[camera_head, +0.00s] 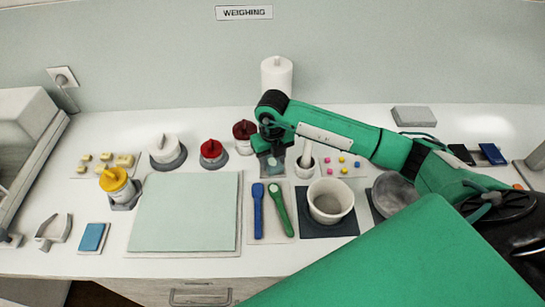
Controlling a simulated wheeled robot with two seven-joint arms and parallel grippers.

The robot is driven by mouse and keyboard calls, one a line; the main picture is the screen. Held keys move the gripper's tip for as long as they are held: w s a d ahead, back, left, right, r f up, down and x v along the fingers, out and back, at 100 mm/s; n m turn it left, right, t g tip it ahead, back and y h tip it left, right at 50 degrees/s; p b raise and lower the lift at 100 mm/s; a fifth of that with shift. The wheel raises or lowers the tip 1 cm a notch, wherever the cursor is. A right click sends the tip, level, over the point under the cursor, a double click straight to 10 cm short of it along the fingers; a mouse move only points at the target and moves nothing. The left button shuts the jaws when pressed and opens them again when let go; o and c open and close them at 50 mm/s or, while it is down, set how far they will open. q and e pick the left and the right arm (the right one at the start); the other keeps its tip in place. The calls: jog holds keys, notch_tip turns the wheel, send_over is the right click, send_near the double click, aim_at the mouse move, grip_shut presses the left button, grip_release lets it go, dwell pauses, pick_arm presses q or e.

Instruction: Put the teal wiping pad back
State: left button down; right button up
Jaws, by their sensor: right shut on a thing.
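My right gripper (272,146) reaches in from the right and points down at the back middle of the counter. It is shut on a small, pale teal thing, which I take as the teal wiping pad (272,162). The fingers partly cover it, and its outline is hard to make out. It shows over or on a small dark grey square; I cannot tell whether it touches it. My left gripper is not in view.
The white mortar with a pestle (305,165) stands close right of my gripper, and a red-topped jar (244,136) close left. A beige pot (329,202), blue and green spoons (258,208) and a pale green board (185,212) lie in front. A blue pad (92,237) lies far left.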

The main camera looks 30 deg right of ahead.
jog(key=shift+f, duration=0.2)
jog(key=o, duration=1)
jog(key=shift+c, duration=0.2)
